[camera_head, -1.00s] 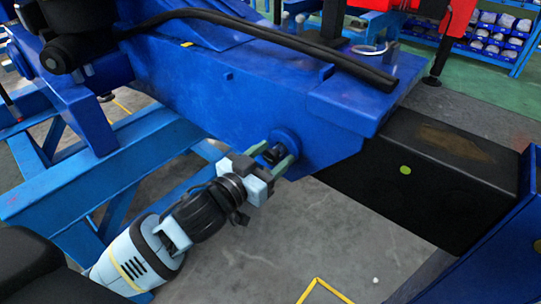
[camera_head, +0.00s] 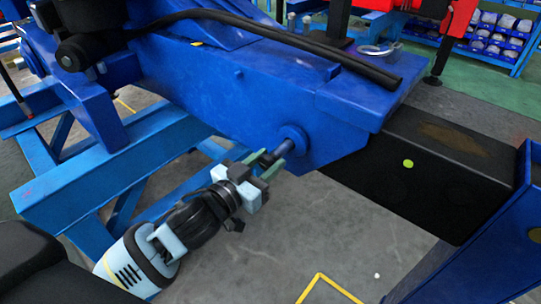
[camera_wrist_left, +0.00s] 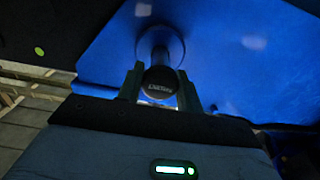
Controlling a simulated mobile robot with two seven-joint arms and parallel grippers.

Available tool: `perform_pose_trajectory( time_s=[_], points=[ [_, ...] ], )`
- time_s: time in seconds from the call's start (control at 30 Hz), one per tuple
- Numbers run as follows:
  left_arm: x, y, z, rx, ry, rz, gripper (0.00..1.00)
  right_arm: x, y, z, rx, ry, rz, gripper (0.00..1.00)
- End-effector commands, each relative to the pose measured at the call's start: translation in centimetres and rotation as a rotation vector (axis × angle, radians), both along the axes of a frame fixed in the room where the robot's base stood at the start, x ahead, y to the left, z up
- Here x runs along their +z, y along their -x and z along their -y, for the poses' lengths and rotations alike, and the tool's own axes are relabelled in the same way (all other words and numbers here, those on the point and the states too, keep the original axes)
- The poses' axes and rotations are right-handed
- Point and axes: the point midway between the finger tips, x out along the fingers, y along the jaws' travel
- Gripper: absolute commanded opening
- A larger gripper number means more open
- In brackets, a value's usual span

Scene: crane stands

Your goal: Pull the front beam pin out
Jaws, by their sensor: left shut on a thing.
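The front beam pin (camera_head: 284,149) sticks out of a round blue boss (camera_head: 296,137) on the side of the blue beam (camera_head: 235,95). My left gripper (camera_head: 268,165) is shut on the outer end of the pin, with a length of pin showing between the fingers and the boss. In the left wrist view the pin's dark round end (camera_wrist_left: 160,81) sits between the two fingers, and its shaft runs to the blue surface. How much of the pin is still inside the boss is hidden. My right gripper is not in view.
A black beam (camera_head: 430,165) extends right from the blue beam to a blue post (camera_head: 500,250). A light-blue stand (camera_head: 110,180) is at the left, close to my left arm. The grey floor below the pin is clear. A black hose (camera_head: 270,35) lies on top.

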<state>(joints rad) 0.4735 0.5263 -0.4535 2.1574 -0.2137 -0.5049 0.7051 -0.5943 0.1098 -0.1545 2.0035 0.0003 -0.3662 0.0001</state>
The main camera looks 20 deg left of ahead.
Motion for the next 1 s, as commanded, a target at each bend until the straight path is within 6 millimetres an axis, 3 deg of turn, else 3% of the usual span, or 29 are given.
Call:
perform_pose_trajectory(
  time_s=[0.33,0.37,0.5,0.83,1.0],
  points=[
    [-0.2,0.5,-0.1,-0.001,0.001,-0.005,0.0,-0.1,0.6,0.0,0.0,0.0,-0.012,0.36],
    [-0.2,0.5,-0.1,-0.001,0.001,-0.005,0.37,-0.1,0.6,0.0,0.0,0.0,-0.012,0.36],
    [-0.1,0.4,-0.1,-0.001,0.001,-0.004,0.55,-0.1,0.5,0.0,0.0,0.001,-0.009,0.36],
    [0.0,0.6,-0.2,0.0,0.001,0.0,0.55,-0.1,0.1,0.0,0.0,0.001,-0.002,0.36],
    [-0.2,2.1,-0.7,0.0,0.001,-0.004,0.55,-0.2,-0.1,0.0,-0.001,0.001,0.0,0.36]
  ],
)
